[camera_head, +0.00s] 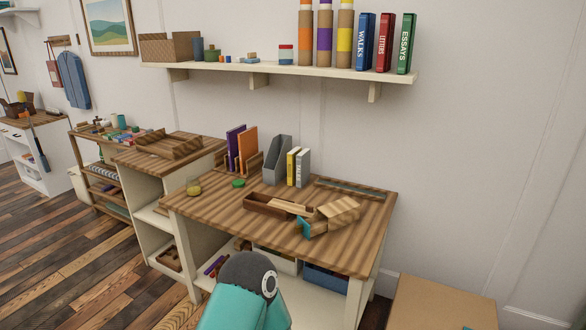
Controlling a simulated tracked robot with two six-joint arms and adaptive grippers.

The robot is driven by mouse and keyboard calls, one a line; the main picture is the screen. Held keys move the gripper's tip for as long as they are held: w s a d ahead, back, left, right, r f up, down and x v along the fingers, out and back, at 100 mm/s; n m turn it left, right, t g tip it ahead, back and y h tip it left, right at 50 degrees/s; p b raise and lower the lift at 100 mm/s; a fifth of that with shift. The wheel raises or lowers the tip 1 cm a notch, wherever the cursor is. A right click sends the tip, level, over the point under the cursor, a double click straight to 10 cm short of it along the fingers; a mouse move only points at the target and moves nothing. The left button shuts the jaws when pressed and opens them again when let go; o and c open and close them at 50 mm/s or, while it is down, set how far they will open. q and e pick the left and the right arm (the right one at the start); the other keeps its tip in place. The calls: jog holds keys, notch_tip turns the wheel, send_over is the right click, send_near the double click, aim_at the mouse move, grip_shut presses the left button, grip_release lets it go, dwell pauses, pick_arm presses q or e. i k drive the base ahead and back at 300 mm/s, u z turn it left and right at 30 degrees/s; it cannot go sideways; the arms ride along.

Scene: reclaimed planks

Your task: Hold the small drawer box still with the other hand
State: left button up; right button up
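A small wooden box (338,213), which looks like the small drawer box, sits near the front right of the striped wooden desk (228,212). It is turned at an angle, and a teal piece (304,227) shows at its left end; whether this is a drawer front is too small to tell. Just left of the box is an open brown tray (262,205) with a lighter wooden piece (291,206) by its right end. A teal arm link of mine with a dark grey joint rises at the bottom, in front of the desk. Neither gripper shows, and nothing is seen holding the box.
Grey file holder (278,160), yellow and grey books (298,167) and a purple-and-orange book group (242,149) stand along the desk's back. A green item (238,183) and yellowish jar (193,187) are at left. A wall shelf (270,68) hangs above. A cardboard box (440,303) stands lower right.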

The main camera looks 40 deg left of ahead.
aim_at(309, 227)
jog(key=u, duration=0.3)
jog(key=i, duration=0.9)
jog(key=u, duration=0.5)
jog(key=k, duration=0.8)
jog(key=u, duration=0.2)
jog(key=i, duration=0.7)
